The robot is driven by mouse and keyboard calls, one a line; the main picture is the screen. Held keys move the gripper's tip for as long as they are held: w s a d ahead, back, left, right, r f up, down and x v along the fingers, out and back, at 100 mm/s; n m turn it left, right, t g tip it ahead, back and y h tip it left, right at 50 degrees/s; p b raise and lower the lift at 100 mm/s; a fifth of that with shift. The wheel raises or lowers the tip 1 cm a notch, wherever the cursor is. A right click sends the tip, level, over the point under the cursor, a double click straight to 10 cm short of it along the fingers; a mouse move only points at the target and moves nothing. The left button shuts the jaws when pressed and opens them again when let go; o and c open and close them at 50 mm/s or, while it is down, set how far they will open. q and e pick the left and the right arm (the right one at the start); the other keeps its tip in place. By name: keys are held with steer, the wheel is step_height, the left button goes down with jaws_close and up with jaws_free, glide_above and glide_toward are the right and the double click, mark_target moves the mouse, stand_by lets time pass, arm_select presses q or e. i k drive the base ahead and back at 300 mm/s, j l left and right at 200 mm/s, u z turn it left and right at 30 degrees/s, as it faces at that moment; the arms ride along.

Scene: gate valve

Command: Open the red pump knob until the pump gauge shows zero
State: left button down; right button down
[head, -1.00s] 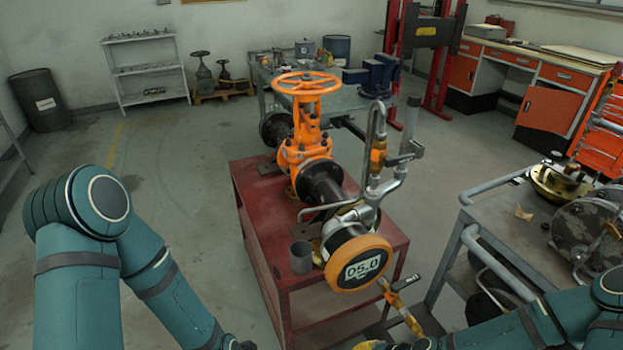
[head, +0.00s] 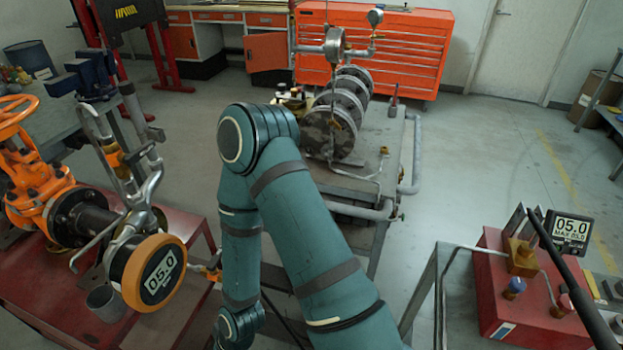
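The pump is a red box (head: 500,318) at the lower right of the head view. Its dark square gauge (head: 571,231) reads 05.0 with MAX 05.0 below. A small red knob (head: 564,304) sits on the box top beside a brass fitting, partly behind the long black pump handle (head: 572,282). A blue knob (head: 514,288) sits to its left. My arm crosses the middle of the view, bent at the elbow, with its forearm pointing down. Neither gripper is in view, and nothing of mine is seen touching the pump.
A grey cart (head: 395,170) with a flanged cylinder (head: 330,133) stands beyond my arm. At left, an orange valve (head: 40,190) and an orange-rimmed gauge (head: 155,272) reading 05.0 sit on a red stand (head: 60,300). Open floor lies between cart and pump.

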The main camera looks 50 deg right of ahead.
mark_target(563, 304)
steer(key=j+z, duration=0.1)
steer(key=z, duration=0.4)
steer(key=j+z, duration=0.1)
steer(key=z, duration=0.35)
steer(key=i+j+z, duration=0.1)
steer(key=z, duration=0.4)
steer(key=j+z, duration=0.1)
steer(key=z, duration=0.4)
steer(key=j+z, duration=0.1)
steer(key=z, duration=0.35)
steer(key=k, duration=0.05)
